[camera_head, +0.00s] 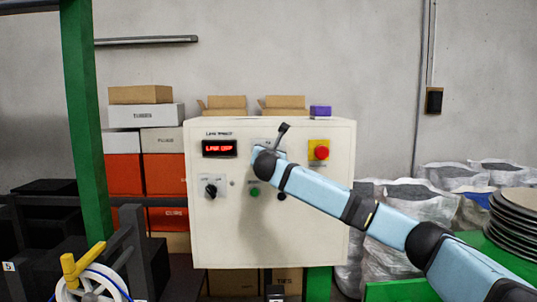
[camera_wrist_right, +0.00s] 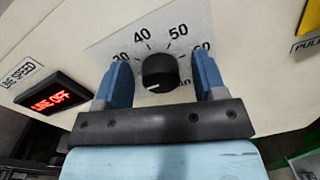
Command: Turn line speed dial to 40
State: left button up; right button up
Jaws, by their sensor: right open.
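The line speed dial is a black round knob (camera_wrist_right: 160,72) on a white scale plate (camera_wrist_right: 192,20) with 30, 40, 50 and 60 readable around it. A white mark shows near the knob's lower edge in the right wrist view, away from the 40. My right gripper (camera_wrist_right: 163,65) is open, with one blue finger on each side of the knob. I cannot tell whether the fingers touch it. In the head view my right wrist covers the dial. The red display (camera_head: 219,148) reads LINE OFF. My left gripper is in neither view.
The cream control box (camera_head: 215,245) also carries a black selector switch (camera_head: 211,190), a green button (camera_head: 254,192) and a red emergency button (camera_head: 321,152) on yellow. Boxes (camera_head: 140,94) stand behind it. A green post (camera_head: 85,130) rises at left.

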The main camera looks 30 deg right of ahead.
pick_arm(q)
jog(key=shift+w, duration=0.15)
pick_arm(e)
jog(key=c, duration=0.9)
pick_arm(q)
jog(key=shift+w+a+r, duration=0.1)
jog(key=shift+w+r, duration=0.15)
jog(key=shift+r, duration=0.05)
